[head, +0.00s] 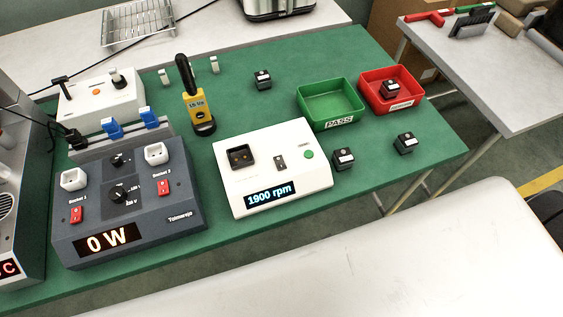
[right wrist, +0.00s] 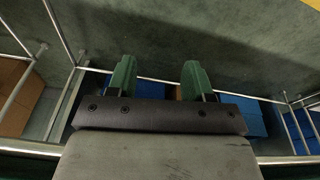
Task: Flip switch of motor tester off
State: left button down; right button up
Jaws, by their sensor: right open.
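The motor tester (head: 280,187) is a white box on the green-topped table in the head view. Its blue-lit display (head: 269,195) reads 1900 rpm. A small dark switch (head: 280,162) sits on its top between a black socket (head: 240,157) and a round green button or lamp (head: 309,154). The switch's exact position is too small to tell. My right gripper (right wrist: 160,78) shows in the right wrist view with two green fingers apart and nothing between them. It faces the floor and is away from the tester. Neither gripper shows in the head view.
A dark grey power tester (head: 190,215) reading 0 W stands left of the tester. A yellow handheld device (head: 195,105) stands behind it. A green PASS tray (head: 312,110) and red tray (head: 413,91) lie behind right.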

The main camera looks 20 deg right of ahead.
jog(key=w+r+t+b, duration=0.1)
jog(key=w+r, duration=0.1)
jog(key=r, duration=0.7)
jog(key=w+r+t, duration=0.1)
jog(key=w+r, duration=0.2)
jog(key=r, duration=0.5)
jog(key=w+a+r+n+t, duration=0.2)
jog(key=w+r+n+t, duration=0.4)
jog(key=r, duration=0.4)
jog(key=w+a+r+n+t, duration=0.3)
jog(key=w+r+n+t, duration=0.15)
jog(key=w+r, duration=0.45)
jog(key=a+r+n+t+y, duration=0.55)
jog(key=r+n, duration=0.25)
jog(key=r, duration=0.2)
jog(key=s+a+r+n+g+y, duration=0.2)
jog(key=a+n+g+y, duration=0.3)
jog(key=n+y, duration=0.5)
jog(key=s+a+r+n+g+y, duration=0.25)
jog(key=a+n+g+y, duration=0.35)
jog(key=n, duration=0.9)
jog(key=n+g+h, duration=0.9)
jog(key=n+h, duration=1.3)
jog(key=n, duration=0.5)
send_over(282, 167)
notch_tip(282, 167, down, 18)
notch_tip(282, 167, down, 10)
jog(key=shift+f+p, duration=0.1)
jog(key=shift+p, duration=0.95)
